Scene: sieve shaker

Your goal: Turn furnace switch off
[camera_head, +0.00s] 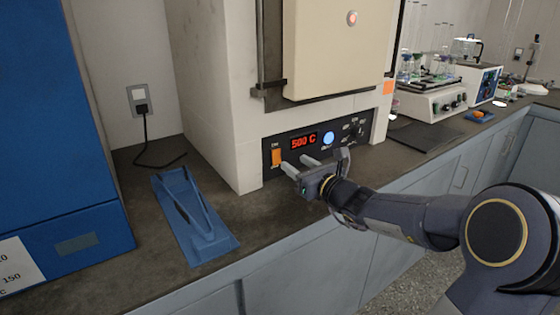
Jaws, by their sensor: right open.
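The furnace (225,95) is a large cream cabinet on the dark counter. Its black control panel (350,128) shows a lit red display (303,141) reading 500 C. The furnace switch (276,157) is an orange rocker at the panel's left end, and it looks lit. My right gripper (296,164) is open and empty just in front of the panel, below the display. Its fingertips point left toward the switch; I cannot tell whether one touches it. My left gripper is not in view.
A blue stand with tongs (200,220) lies on the counter (130,268) at left, beside a blue cabinet (60,110). A wall outlet (139,100) has a cord plugged in. A shaker with glassware (430,98) stands at the back right.

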